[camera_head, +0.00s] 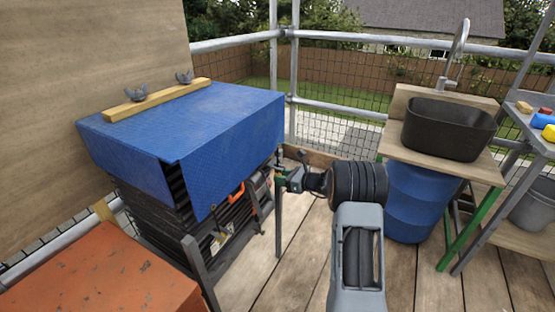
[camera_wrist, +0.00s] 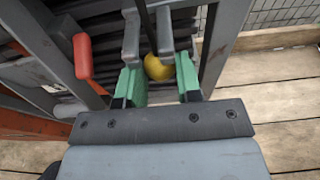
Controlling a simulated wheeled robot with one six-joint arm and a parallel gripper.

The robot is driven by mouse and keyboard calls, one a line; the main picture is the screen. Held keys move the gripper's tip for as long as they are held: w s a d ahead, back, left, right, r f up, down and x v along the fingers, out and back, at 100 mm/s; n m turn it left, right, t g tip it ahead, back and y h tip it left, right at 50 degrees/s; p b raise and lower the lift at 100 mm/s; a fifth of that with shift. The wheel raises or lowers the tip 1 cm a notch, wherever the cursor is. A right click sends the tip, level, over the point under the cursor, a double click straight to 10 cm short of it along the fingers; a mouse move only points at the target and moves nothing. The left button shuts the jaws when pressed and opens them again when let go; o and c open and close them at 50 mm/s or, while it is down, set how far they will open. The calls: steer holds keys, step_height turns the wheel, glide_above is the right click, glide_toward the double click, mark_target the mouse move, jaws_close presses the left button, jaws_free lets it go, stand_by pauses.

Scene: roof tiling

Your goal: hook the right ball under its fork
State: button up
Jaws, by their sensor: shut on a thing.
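My gripper (camera_wrist: 158,82) shows in the wrist view with its two green pads on either side of a yellow ball (camera_wrist: 158,67). It is shut on the ball. A dark cord (camera_wrist: 147,25) runs up from the ball. Two grey prongs (camera_wrist: 165,32), which look like the fork, stand on either side of the cord just above the ball. Whether the ball touches their underside I cannot tell. In the head view my gripper (camera_head: 280,177) is at the right end of the tarp-covered stack, and the ball is too small to make out there.
A blue tarp (camera_head: 200,115) covers a stack of dark tiles (camera_head: 165,215), with a wooden batten (camera_head: 155,100) and two grey birds on top. A red handle (camera_wrist: 82,55) is left of my gripper. An orange box (camera_head: 90,275) is front left. A blue barrel (camera_head: 420,205) stands right.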

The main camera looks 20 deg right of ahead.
stand_by(0.3)
steer(key=shift+r+p, duration=0.65)
steer(key=shift+r, duration=0.2)
